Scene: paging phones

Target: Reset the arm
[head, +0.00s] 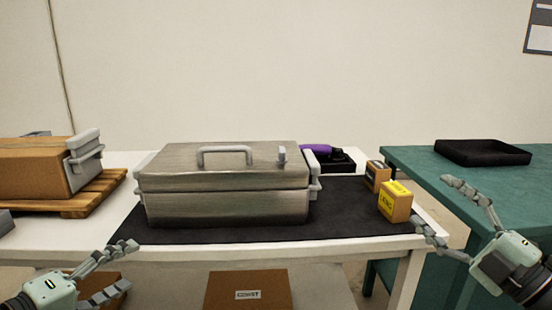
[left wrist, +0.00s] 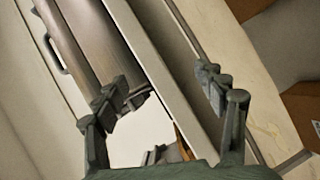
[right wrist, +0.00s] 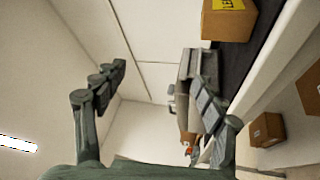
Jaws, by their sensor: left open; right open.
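My left gripper (head: 122,270) is at the lower left of the head view, in front of the table's front edge. It is open and empty, and its spread fingers also show in the left wrist view (left wrist: 165,95). My right gripper (head: 440,212) is at the right of the head view, over the gap between the white table and the green table. It is open and empty, and its spread fingers also show in the right wrist view (right wrist: 155,85). Neither gripper touches any object that I can see.
A closed metal case (head: 225,205) stands on a black mat (head: 340,215) on the white table (head: 130,255). Small yellow-labelled (head: 395,205) and brown (head: 375,175) boxes stand near its right edge. A black tray (head: 482,152) lies on the green table (head: 420,168). A cardboard box (head: 248,292) is below.

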